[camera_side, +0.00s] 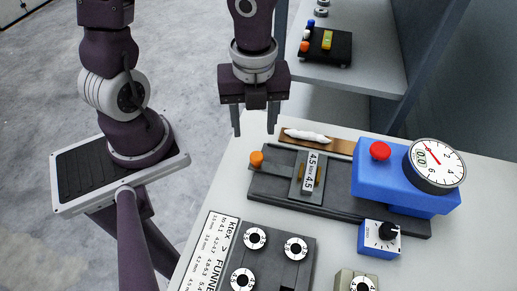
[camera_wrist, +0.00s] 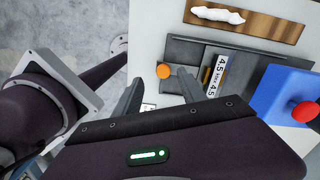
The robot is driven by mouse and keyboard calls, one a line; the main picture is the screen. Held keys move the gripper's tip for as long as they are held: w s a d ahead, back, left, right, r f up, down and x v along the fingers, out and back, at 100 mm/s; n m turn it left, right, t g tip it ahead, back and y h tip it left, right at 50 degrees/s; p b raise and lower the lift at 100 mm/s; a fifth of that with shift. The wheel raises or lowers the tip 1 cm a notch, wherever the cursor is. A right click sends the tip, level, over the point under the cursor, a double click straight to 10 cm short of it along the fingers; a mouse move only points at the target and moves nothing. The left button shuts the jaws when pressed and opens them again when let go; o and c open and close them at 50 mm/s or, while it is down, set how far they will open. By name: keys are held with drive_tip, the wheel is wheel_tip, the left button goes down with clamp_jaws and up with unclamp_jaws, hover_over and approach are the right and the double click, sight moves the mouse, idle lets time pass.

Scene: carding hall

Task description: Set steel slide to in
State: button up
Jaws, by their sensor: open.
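The steel slide (camera_side: 270,168) is a grey bar in a dark base (camera_side: 340,203), with an orange knob (camera_side: 256,159) on its left end. The knob sticks out past the base's left edge. My gripper (camera_side: 254,122) is open and empty, fingers pointing down, above the bench near the knob. In the wrist view the orange knob (camera_wrist: 164,71) appears between the fingertips (camera_wrist: 159,77), with the labelled block (camera_wrist: 217,75) to the right. The exact height gap is unclear.
A blue housing (camera_side: 375,185) with a red button (camera_side: 380,151) and a round dial gauge (camera_side: 434,166) stands right of the slide. A brown board with white fibre (camera_side: 308,136) lies behind. Numbered dials (camera_side: 255,238) and a blue knob box (camera_side: 379,238) stand in front.

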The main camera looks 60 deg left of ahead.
sight(258, 154)
drive_tip(key=shift+d+f+m+h, duration=0.3)
drive_tip(key=shift+d+m, duration=0.1)
drive_tip(key=shift+m, duration=0.2)
drive_tip(key=shift+d+f, duration=0.1)
drive_tip(key=shift+f, duration=0.25)
wheel_tip(258, 154, down, 6)
drive_tip(key=shift+f, duration=0.1)
clamp_jaws()
drive_tip(key=shift+w, duration=0.15)
idle(0.6)
